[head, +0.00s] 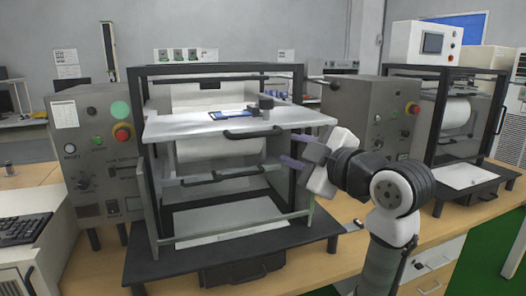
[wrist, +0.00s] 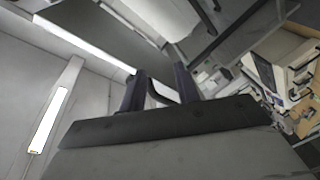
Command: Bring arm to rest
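My arm (head: 395,190) reaches in from the right in the head view. My gripper (head: 290,149) points left, at the right front of the middle test machine (head: 165,190). Its two purple-grey fingers are apart, with nothing visibly held. In the wrist view the fingers (wrist: 160,76) also stand apart. A dark curved handle (wrist: 158,93) shows between them there; whether it touches them is unclear. In the head view a black handle (head: 253,133) is on the front edge of the raised white panel (head: 190,127), left of my gripper.
A blue-edged device (head: 228,114) and a small dark object (head: 265,102) rest on the white panel. Control boxes (head: 100,150) flank the machine. A second machine (head: 455,140) stands at right. A keyboard (head: 25,228) is at left.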

